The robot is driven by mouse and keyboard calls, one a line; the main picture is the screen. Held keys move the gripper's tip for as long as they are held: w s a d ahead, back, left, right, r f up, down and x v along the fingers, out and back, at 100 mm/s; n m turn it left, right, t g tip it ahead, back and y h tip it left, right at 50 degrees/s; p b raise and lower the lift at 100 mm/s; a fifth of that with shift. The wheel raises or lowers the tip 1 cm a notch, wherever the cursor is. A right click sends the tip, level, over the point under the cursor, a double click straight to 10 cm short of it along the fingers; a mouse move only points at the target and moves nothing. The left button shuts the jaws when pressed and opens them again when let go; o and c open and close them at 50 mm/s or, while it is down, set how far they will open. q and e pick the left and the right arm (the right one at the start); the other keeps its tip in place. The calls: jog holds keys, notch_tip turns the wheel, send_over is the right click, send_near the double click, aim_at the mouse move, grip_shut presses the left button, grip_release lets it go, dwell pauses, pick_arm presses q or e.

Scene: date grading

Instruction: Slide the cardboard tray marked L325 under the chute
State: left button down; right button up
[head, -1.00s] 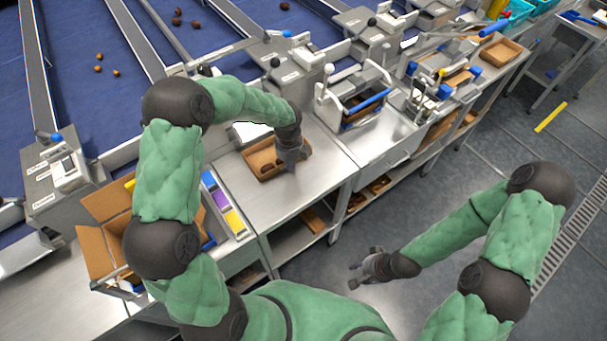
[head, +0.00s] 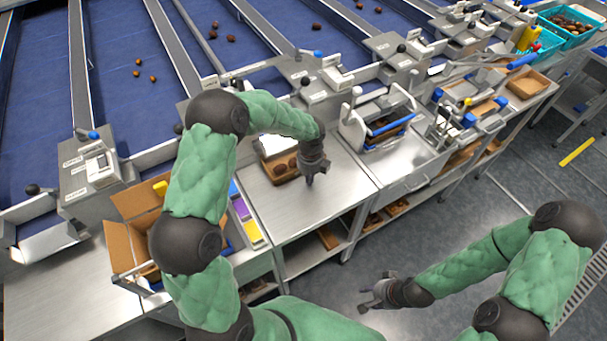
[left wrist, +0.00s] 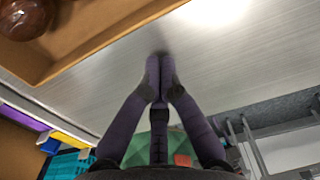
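A brown cardboard tray (head: 284,180) with dark dates in it sits on the steel table, its back part at the white chute mouth (head: 277,146). No L325 mark can be read. In the left wrist view the tray's edge (left wrist: 100,42) and a date (left wrist: 26,18) show at upper left. My left gripper (head: 311,180) is just in front and to the right of the tray, pointing down at the table. Its fingers (left wrist: 160,75) are together with nothing between them, apart from the tray. My right gripper (head: 366,294) hangs empty over the floor, fingers apart.
An open cardboard box (head: 128,250) and coloured blocks (head: 243,208) stand left of the tray. A lever press with a blue handle (head: 392,126) stands to the right. The steel tabletop (head: 300,212) in front of the tray is clear.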

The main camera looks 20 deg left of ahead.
pick_arm(q)
notch_tip(320, 180, up, 10)
jog(key=p, duration=0.1)
jog(key=shift+s+d+p, duration=0.2)
jog(key=shift+p, duration=0.2)
